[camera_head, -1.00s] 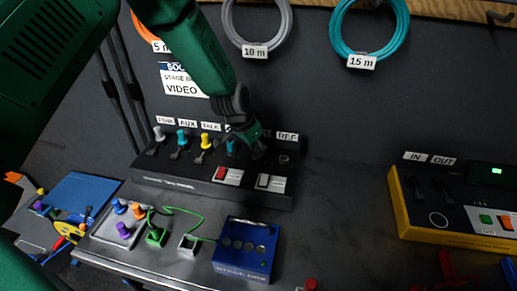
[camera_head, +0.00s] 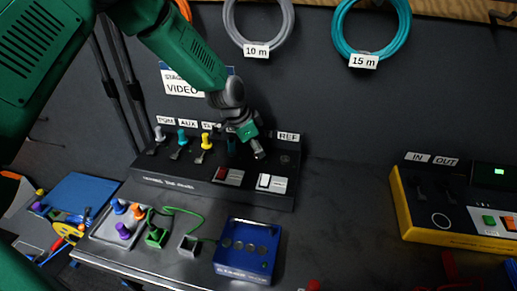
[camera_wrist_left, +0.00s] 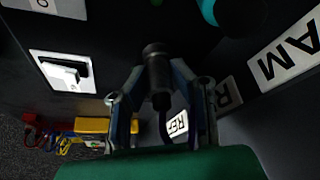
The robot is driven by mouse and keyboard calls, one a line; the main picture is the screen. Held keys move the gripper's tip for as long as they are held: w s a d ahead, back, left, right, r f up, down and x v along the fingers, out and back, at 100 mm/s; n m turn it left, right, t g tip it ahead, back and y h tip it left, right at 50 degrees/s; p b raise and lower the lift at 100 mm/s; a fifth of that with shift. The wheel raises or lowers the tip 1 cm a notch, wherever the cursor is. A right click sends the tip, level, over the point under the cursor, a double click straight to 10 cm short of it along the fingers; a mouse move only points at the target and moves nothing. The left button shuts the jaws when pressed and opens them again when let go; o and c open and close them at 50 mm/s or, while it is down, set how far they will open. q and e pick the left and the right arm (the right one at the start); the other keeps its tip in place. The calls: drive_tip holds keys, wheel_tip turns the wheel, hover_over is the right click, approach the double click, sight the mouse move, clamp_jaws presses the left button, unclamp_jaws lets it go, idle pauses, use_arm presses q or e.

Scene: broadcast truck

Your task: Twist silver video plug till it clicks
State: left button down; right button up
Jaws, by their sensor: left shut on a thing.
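My left gripper (camera_head: 256,146) is at the right part of the black sloped panel (camera_head: 160,180), just left of the REF label (camera_head: 288,136). It is shut on a cylindrical plug, whose greyish end (camera_head: 260,153) shows below the fingers. In the left wrist view the plug (camera_wrist_left: 157,72) looks dark grey between the two fingertips (camera_wrist_left: 157,88), with a cable running back from it. Whether it sits in a socket cannot be told. A pale grey plug (camera_head: 159,133) stands under the PGM label. My right gripper is not in view.
Teal (camera_head: 181,138) and yellow (camera_head: 206,141) plugs stand on the panel. Red (camera_head: 229,176) and white (camera_head: 271,184) switches lie below the gripper. A blue box (camera_head: 246,250) and grey plug tray (camera_head: 105,232) are in front. A yellow-edged unit (camera_head: 450,240) stands right.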

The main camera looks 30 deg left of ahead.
use_arm(q)
drive_tip(key=shift+s+f, duration=0.15)
drive_tip(key=shift+f, duration=0.05)
drive_tip(key=shift+m, duration=0.4)
drive_tip(key=c, duration=1.3)
unclamp_jaws()
drive_tip(key=shift+a, duration=0.1)
drive_tip(key=shift+r, duration=0.1)
drive_tip(key=shift+a+r, duration=0.15)
drive_tip(key=shift+r, duration=0.05)
drive_tip(key=v, duration=1.1)
drive_tip(key=shift+a, duration=0.2)
drive_tip(key=shift+r, duration=0.15)
